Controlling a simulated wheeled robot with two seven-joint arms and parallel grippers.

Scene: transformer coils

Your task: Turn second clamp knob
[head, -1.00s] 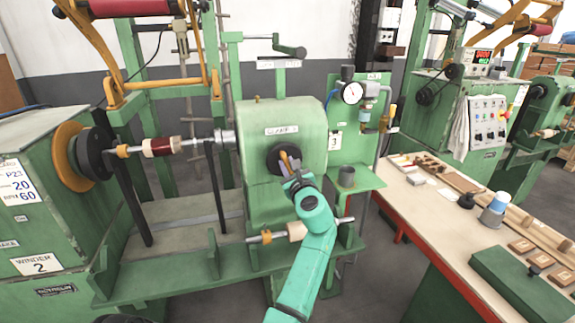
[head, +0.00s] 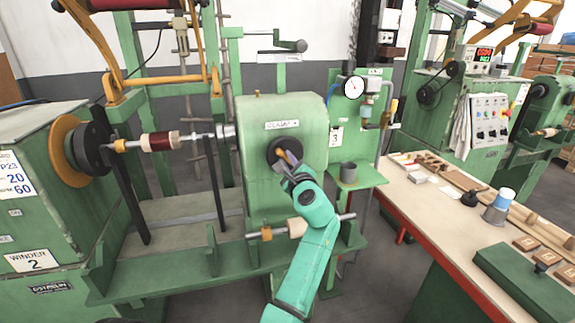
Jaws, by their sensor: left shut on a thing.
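The clamp knob is a round black knob (head: 274,147) on the front of the green tailstock housing (head: 308,128), under a small white label. My left gripper (head: 285,160) is at the knob, shut on it, with the teal arm coming up from below. The gripper and an orange-brown part at its tip hide the right side of the knob. A shaft with a dark red and cream coil (head: 160,141) runs from the housing to the orange-rimmed disc (head: 70,151) at left. My right gripper is not in view.
A lower bar with a cream roller (head: 297,228) crosses below the housing. A dial gauge (head: 353,89) and grey cup (head: 348,172) are on the right. The workbench (head: 425,208) holds wooden pieces and a green box (head: 523,281).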

